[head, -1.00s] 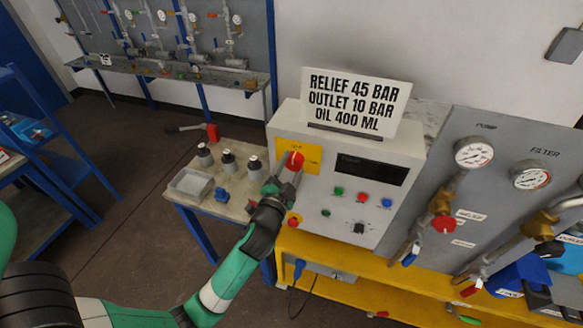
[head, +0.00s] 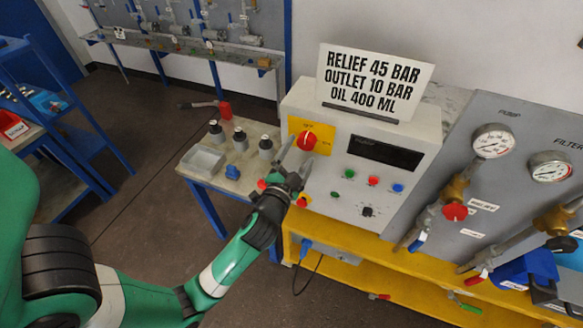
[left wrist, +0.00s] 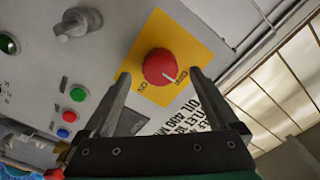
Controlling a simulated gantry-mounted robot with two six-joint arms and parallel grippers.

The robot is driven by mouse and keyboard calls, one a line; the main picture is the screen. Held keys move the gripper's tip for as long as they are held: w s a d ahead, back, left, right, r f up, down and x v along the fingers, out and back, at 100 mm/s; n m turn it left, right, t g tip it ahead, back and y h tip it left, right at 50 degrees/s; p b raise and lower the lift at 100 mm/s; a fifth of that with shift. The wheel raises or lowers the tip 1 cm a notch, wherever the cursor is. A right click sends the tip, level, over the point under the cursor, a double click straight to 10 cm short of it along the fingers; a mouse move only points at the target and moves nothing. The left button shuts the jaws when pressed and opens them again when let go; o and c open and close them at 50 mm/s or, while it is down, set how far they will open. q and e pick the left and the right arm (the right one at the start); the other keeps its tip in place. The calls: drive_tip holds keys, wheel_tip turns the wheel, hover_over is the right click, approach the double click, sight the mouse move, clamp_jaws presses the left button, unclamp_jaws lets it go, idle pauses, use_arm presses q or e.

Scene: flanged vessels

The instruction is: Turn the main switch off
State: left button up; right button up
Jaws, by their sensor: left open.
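The main switch is a red round knob (head: 309,139) on a yellow plate on the front of the grey control box. In the left wrist view the knob (left wrist: 159,67) has a white mark that points toward the OFF label, at lower right there. In the head view the mark points up. My left gripper (head: 294,160) is open and empty, just below and left of the knob, apart from it. In the left wrist view its fingers frame the lower part of the knob without holding it. My right gripper is not in view.
The control box (head: 348,215) carries a dark display, coloured buttons and a small black selector. A white sign (head: 376,80) stands on top. Gauges and valves (head: 455,211) fill the panel at right.

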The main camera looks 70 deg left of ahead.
use_arm(q)
drive_tip(key=v, duration=0.8)
drive_tip(key=shift+b, duration=0.45)
drive_tip(key=shift+s+d, duration=0.1)
